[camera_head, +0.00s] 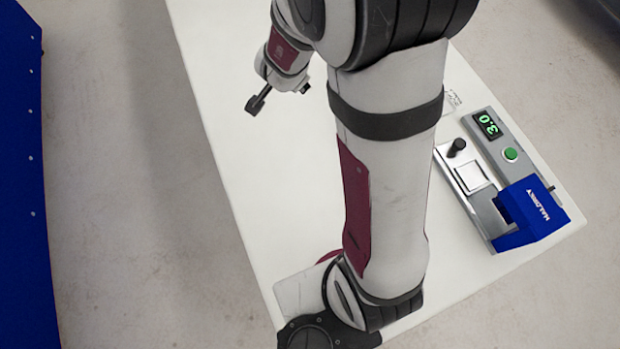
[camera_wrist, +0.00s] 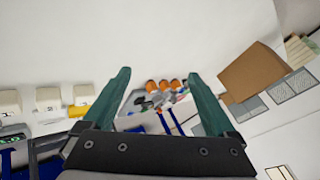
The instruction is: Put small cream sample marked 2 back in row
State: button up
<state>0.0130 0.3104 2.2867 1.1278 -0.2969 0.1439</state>
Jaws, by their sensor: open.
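My gripper (camera_head: 279,97) is open over the white table in the head view, with nothing seen between its fingers. In the wrist view, the two teal fingers of my gripper (camera_wrist: 159,76) are spread wide. Cream blocks stand at the left of the wrist view: one at the edge (camera_wrist: 9,102), one beside it (camera_wrist: 47,98) and one further right (camera_wrist: 85,92). They are apart from my fingers. Their markings are too small to read, so I cannot tell which is marked 2. No sample shows in the head view, where my arm hides part of the table.
A blue press (camera_head: 533,212) stands at the table's right, beside a grey unit with a green button (camera_head: 511,154) and a display reading 3.0 (camera_head: 488,124). The table's left side is clear.

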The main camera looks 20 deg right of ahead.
jog(key=s+a+r+n+g+y, duration=0.2)
jog(key=s+a+r+n+y, duration=0.45)
jog(key=s+a, duration=0.5)
jog(key=s+d+n+g+h, duration=0.1)
jog(key=s+g, duration=0.1)
jog(key=s, duration=0.7)
jog(key=s+d+r+g+h, duration=0.1)
jog(key=s+g, duration=0.2)
jog(key=s, duration=0.6)
jog(key=shift+s+d+n+g, duration=0.2)
jog(key=shift+d+n+g, duration=0.1)
jog(key=shift+n, duration=0.05)
jog(key=shift+r, duration=0.1)
